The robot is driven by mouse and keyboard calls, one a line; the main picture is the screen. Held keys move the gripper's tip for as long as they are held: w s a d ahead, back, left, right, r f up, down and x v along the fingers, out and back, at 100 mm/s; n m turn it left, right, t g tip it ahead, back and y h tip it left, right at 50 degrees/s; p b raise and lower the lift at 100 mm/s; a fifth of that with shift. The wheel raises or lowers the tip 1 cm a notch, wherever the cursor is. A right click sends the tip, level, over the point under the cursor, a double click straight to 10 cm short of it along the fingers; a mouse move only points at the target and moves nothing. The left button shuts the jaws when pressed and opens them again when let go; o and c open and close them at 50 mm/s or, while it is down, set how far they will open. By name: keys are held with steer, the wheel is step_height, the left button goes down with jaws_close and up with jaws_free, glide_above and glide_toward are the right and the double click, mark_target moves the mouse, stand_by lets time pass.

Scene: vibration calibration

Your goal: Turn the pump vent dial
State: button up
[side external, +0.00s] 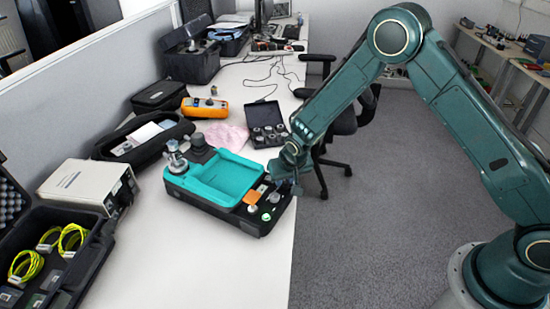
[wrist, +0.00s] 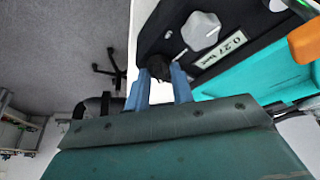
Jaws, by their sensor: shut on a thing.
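The pump unit (side external: 255,225) is a black case with a teal tray on top, on the near edge of the white table. My gripper (side external: 293,184) reaches down to the case's right end in the side view. In the wrist view, my gripper (wrist: 162,82) has its two blue fingers on either side of a small black dial (wrist: 158,67) on the case's panel, and it is shut on it. The dial's lower part is hidden between the fingers. A larger light grey knob (wrist: 201,31) sits beside it, apart from the fingers.
A glass-and-metal fitting (side external: 176,160) stands at the pump's far left. An open black case of small parts (side external: 262,108), a pink cloth (side external: 226,137) and an orange meter (side external: 204,108) lie behind. The front of the table is clear.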

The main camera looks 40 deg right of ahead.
steer(key=shift+m, duration=0.5)
steer(key=o, duration=0.7)
steer(key=shift+r, duration=0.2)
steer(key=v, duration=1.3)
steer(key=shift+a+r, duration=0.2)
steer(key=shift+a, duration=0.1)
steer(key=shift+r, duration=0.1)
